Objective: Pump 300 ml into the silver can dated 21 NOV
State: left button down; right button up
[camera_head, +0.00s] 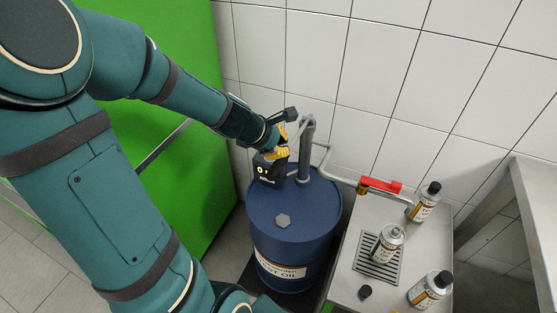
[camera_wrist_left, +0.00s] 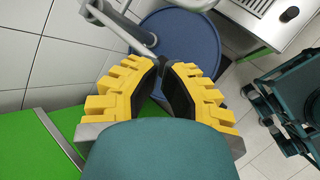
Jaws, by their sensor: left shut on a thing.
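My left gripper (camera_head: 281,141), with yellow fingers, is shut on the pump's lever at the blue drum. In the left wrist view its fingers (camera_wrist_left: 167,72) close around the lever's black end (camera_wrist_left: 167,49); the grey rod (camera_wrist_left: 118,28) runs up to the left. The grey pump post (camera_head: 306,155) stands on the drum. A black counter box (camera_head: 269,170) shows a digit like 0. An uncapped silver can (camera_head: 386,245) stands on the drain grate. Two black-capped silver cans stand at the back right (camera_head: 424,203) and front right (camera_head: 430,290). Their dates are too small to read.
The blue drum (camera_head: 289,238) stands left of the steel bench (camera_head: 345,283). A pipe with a red handle (camera_head: 380,185) reaches over the bench. A loose black cap (camera_head: 365,291) lies at the bench front. A green cabinet (camera_head: 215,190) and tiled wall bound the space.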

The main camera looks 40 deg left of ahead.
pick_arm(q)
jog(key=shift+f, duration=0.1)
dwell(0.5)
jog(key=shift+f+b, duration=0.35)
jog(key=shift+b, duration=0.05)
